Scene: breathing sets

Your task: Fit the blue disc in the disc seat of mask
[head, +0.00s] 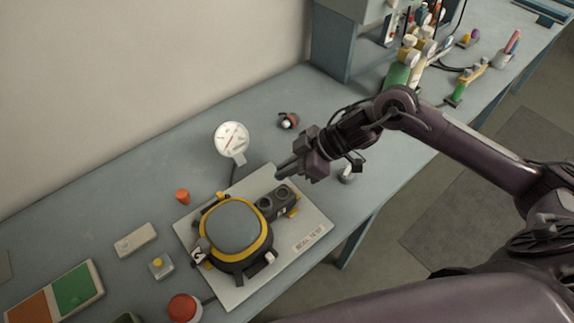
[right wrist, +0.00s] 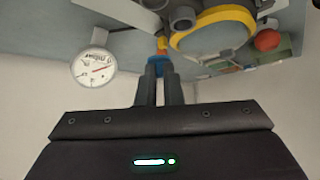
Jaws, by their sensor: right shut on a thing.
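The mask (head: 209,244), dark with a yellow ring and a grey faceplate, lies on a pale board. A dark part with two round ports (head: 274,203) sits at its upper right, and a grey port shows in the right wrist view (right wrist: 182,17). My right gripper (head: 284,172) is just above and beyond these ports. In the right wrist view its fingers are close together, shut on a small blue thing (right wrist: 160,62), apparently the blue disc. The disc is hidden in the head view. I cannot tell whether it touches the mask. My left gripper is not in view.
A white dial gauge (head: 232,137) stands behind the board (head: 300,250). An orange cone (head: 182,196), a white block (head: 135,240), a red button (head: 183,307) and a green and orange tray (head: 75,289) are to the left. Bottles (head: 397,75) stand at the far right.

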